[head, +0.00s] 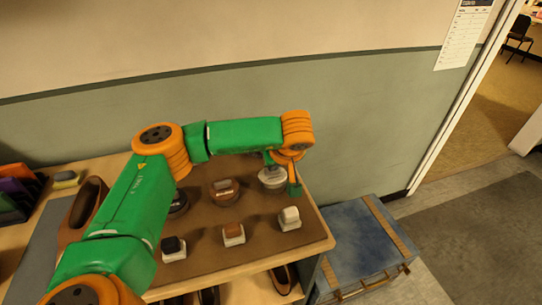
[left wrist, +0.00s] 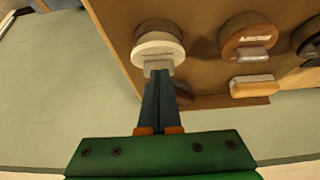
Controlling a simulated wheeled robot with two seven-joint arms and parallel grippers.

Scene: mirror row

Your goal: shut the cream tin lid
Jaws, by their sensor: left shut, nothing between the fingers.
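The cream tin (head: 272,178) stands at the back right of the brown board, right of the brown tin. In the left wrist view it is a round, pale-rimmed tin (left wrist: 158,47) with a small grey tab on the side toward my fingers. I cannot tell how far its lid is open. My left gripper (head: 295,188) is beside the tin's right side in the head view. In the left wrist view its dark fingers (left wrist: 158,76) are together and empty, their tips at or close to the grey tab. Contact is unclear. My right gripper is not in view.
The brown tin (head: 224,196) and the partly hidden black tin (head: 178,203) stand left of the cream one. Black, brown and cream-topped blocks (head: 289,218) line the front. A blue chest (head: 355,240) stands right of the table, the wall behind.

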